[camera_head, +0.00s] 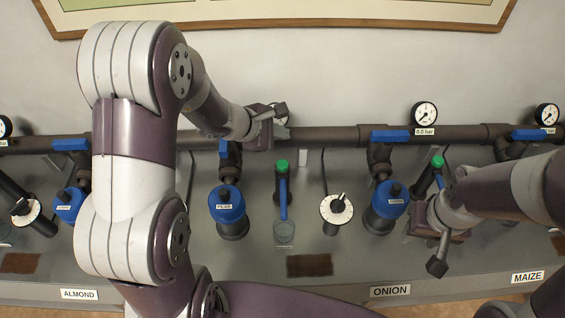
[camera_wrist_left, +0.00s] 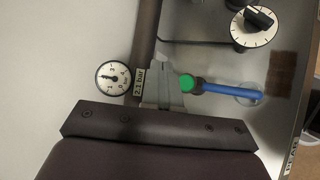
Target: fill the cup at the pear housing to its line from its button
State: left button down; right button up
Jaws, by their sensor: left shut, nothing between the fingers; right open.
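The pear housing (camera_head: 227,205) is a blue-capped filter labelled PEAR under the pipe. To its right a green button (camera_head: 282,164) tops a tap with a blue spout (camera_head: 283,198). The clear cup (camera_head: 284,234) stands under the spout; I cannot make out its line or water level. My left gripper (camera_head: 278,113) is shut and empty, at the pipe above the green button. The left wrist view shows the button (camera_wrist_left: 186,83), blue spout (camera_wrist_left: 229,89) and cup (camera_wrist_left: 249,97) beyond the fingers. My right gripper (camera_head: 436,240) is open, right of the onion housing.
A gauge (camera_wrist_left: 113,77) marked 2.1 bar sits beside my left gripper. A white dial (camera_head: 336,209) stands right of the cup, and a brown mat (camera_head: 310,265) lies in front. The onion housing (camera_head: 385,208) and its 0.0 bar gauge (camera_head: 424,114) are further right.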

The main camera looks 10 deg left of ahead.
aim_at(280, 166)
pick_arm(q)
notch_tip(280, 166, down, 8)
jog(key=b, duration=0.6)
jog(key=shift+f+b, duration=0.3)
jog(key=shift+b, duration=0.1)
dwell(1.4)
jog(key=shift+f+b, duration=0.35)
jog(key=shift+b, duration=0.25)
jog(key=shift+f+b, duration=0.6)
jog(key=shift+b, duration=0.15)
dwell(0.5)
jog(key=shift+r, duration=0.1)
jog(key=shift+r+p, duration=0.75)
jog(key=shift+r, duration=0.15)
